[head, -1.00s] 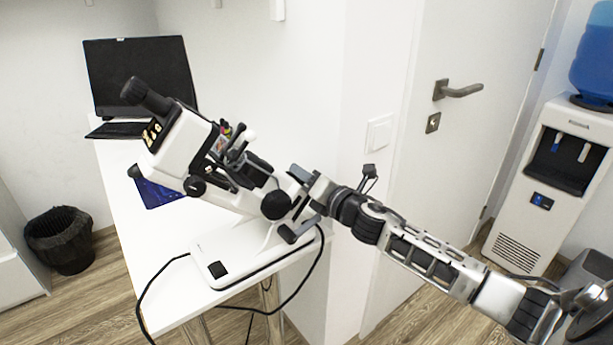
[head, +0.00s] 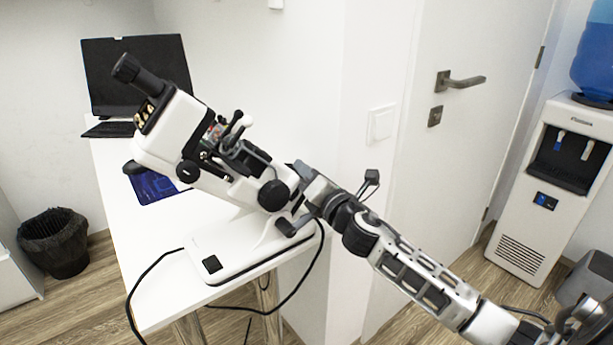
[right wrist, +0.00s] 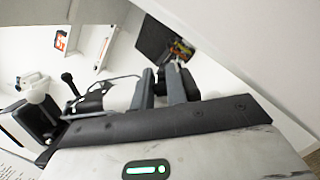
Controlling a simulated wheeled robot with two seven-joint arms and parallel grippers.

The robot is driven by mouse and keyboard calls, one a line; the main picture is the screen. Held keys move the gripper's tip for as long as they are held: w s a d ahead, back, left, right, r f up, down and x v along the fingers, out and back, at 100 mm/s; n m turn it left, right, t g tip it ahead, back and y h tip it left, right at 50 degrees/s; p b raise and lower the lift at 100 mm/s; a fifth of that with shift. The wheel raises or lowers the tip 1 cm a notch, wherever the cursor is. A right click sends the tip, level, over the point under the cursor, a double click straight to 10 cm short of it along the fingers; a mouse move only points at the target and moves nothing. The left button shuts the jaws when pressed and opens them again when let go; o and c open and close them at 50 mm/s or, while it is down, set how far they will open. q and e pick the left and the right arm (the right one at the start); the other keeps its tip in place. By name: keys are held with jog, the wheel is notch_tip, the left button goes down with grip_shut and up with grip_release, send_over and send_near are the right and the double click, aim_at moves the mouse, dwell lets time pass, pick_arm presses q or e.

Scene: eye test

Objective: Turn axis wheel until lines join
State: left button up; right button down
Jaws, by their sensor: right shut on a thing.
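A white lensmeter (head: 205,150) with a black eyepiece (head: 135,75) stands tilted on its white base (head: 240,250) on the table. A round black knob (head: 273,195) is on its near side. My right gripper (head: 293,205) is at the lensmeter's lower right end, just behind this knob. In the right wrist view its two dark fingers (right wrist: 162,88) are close together, shut on a dark part, apparently the axis wheel, which they mostly hide. The lines seen through the eyepiece do not show. My left gripper is not in view.
The white table (head: 165,295) also bears a laptop (head: 135,75) and a blue pad (head: 155,187). A black cable (head: 135,290) hangs off its edge. A wall corner stands close behind my right arm. A door (head: 450,160) and water dispenser (head: 545,190) are at right.

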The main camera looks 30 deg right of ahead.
jog(key=c, duration=1.4)
grip_release()
pick_arm(q)
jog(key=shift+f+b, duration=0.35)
jog(key=shift+b, duration=0.6)
pick_arm(e)
jog(key=s+f, duration=0.2)
jog(key=s, duration=1.3)
jog(key=shift+s+a, duration=0.35)
jog(key=shift+s, duration=0.05)
